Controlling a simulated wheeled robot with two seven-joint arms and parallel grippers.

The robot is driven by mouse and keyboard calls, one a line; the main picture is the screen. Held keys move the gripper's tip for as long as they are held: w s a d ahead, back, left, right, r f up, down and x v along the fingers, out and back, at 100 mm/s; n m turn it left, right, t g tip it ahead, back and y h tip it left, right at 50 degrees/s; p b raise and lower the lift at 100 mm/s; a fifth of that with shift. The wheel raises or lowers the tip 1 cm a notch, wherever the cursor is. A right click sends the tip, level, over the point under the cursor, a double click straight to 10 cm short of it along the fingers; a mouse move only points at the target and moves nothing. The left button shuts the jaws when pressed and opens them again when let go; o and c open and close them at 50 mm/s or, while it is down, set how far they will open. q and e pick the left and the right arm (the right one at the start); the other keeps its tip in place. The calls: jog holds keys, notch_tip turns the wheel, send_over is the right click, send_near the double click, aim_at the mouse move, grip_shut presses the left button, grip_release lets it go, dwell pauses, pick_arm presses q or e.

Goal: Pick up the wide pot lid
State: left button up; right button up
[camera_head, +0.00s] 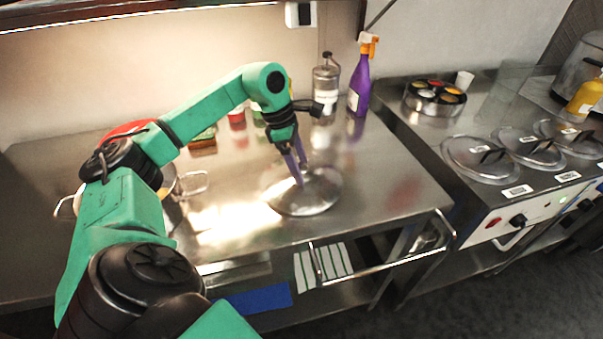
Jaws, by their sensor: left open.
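A wide, round metal lid (318,194) lies on the steel counter (385,180), near its front edge. My left gripper (299,176) points down over the left-centre part of the lid. Its purple fingers are open, with the tips at or just above the lid; I cannot tell whether they touch it. The lid's handle is not clearly visible and may be hidden by the fingers. Several smaller round lids with dark handles (482,156) sit on the unit at the right. My right gripper is not in view.
A purple spray bottle (360,85) and a clear bottle (326,88) stand at the back of the counter. A spice container (435,97) stands on the right unit. A pot with wire handles (190,184) is partly behind my left arm. A rail runs along the front edge.

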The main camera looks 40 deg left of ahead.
pick_arm(q)
grip_shut()
jog(key=shift+r, duration=0.1)
dwell(1.2)
